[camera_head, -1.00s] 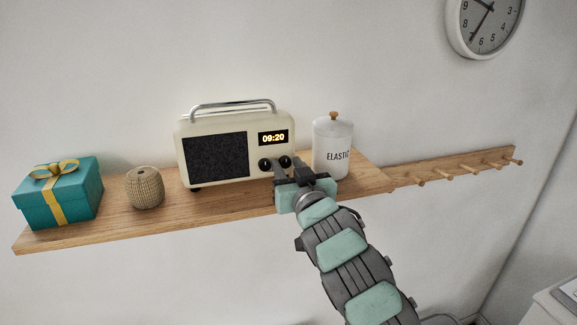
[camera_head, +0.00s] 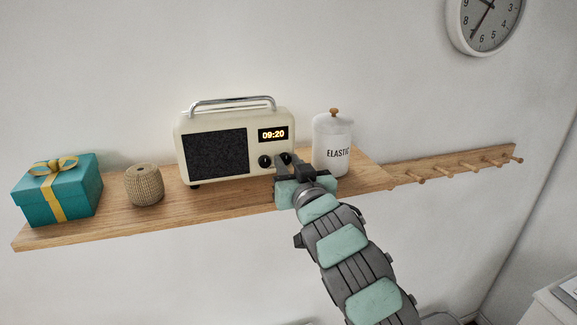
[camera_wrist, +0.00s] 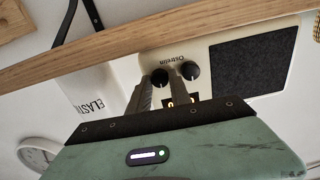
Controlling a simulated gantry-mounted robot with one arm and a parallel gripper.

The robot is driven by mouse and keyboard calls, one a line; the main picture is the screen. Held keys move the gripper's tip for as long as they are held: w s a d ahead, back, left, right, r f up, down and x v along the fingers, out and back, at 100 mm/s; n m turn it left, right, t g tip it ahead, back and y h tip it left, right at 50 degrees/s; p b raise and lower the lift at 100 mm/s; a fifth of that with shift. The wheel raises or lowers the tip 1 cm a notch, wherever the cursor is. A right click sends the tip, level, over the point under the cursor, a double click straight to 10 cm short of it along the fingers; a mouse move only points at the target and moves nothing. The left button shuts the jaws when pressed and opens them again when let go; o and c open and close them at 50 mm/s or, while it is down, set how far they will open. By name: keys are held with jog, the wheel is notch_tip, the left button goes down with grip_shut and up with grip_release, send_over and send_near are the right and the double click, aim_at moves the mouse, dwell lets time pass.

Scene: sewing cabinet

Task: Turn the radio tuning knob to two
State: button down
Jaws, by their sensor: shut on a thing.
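The cream radio (camera_head: 235,117) stands on the wooden shelf, its display reading 09:20. It has two black knobs below the display: a left knob (camera_head: 265,161) and a right knob (camera_head: 286,157). My gripper (camera_head: 284,162) reaches up from the front, its fingers shut on the right knob. In the upside-down wrist view, the fingers (camera_wrist: 157,92) lie on either side of that held knob (camera_wrist: 160,76), and the other knob (camera_wrist: 189,71) is free beside them. The held knob is partly hidden by the fingers, and its pointer and any number marks cannot be made out.
A white ELASTIC jar (camera_head: 332,145) stands close to the radio's right side, near my gripper. The wooden shelf (camera_head: 120,224) ends at a peg rail (camera_head: 455,167). Space in front is clear.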

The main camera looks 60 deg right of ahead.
jog(key=m+b, duration=0.1)
jog(key=b, duration=0.1)
jog(key=m+b, duration=0.1)
jog(key=b, duration=0.1)
jog(key=shift+f, duration=0.3)
jog(key=m+b, duration=0.6)
jog(key=shift+r+m, duration=0.1)
jog(key=shift+m, duration=0.2)
jog(key=m, duration=0.4)
jog(key=shift+r+m+p, duration=0.2)
jog(key=shift+m+p, duration=0.1)
jog(key=shift+p, duration=0.05)
jog(key=shift+r+m+p, duration=0.1)
jog(key=shift+m+p, duration=0.7)
jog(key=shift+m, duration=0.2)
jog(key=shift+m+p, duration=0.55)
jog(key=shift+m, duration=0.25)
